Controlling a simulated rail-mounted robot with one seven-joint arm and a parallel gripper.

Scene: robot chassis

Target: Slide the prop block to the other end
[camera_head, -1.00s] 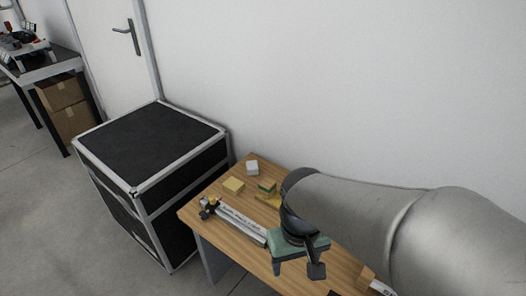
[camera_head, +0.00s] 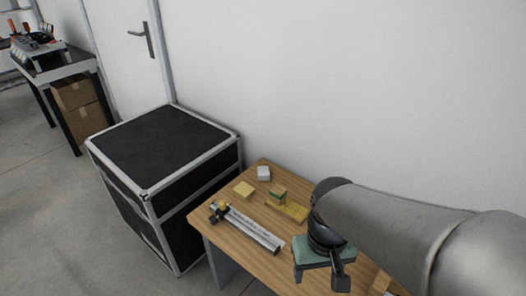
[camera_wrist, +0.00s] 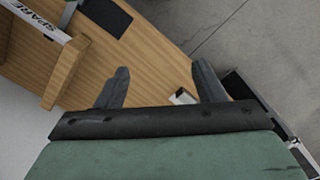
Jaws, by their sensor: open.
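A pale rail with printed lettering (camera_head: 252,229) lies along the front of the wooden table (camera_head: 225,232). A small dark and yellow piece (camera_head: 219,211) sits at its left end; I cannot tell whether this is the prop block. My gripper (camera_head: 322,281), with a green body, is to the right of the rail's right end, apart from it in the picture. In the wrist view my gripper's two dark fingers (camera_wrist: 160,70) are spread apart. A small white and dark end of something (camera_wrist: 183,97) shows between them, not visibly held.
A yellow block (camera_head: 243,189), a white block (camera_head: 263,173) and a green and yellow block by a yellow strip (camera_head: 292,212) lie behind the rail. A wooden piece (camera_wrist: 62,75), a "SPARE" strip (camera_wrist: 42,20) and a dark pad (camera_wrist: 106,17) show in the wrist view. A black case (camera_head: 165,150) adjoins the table.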

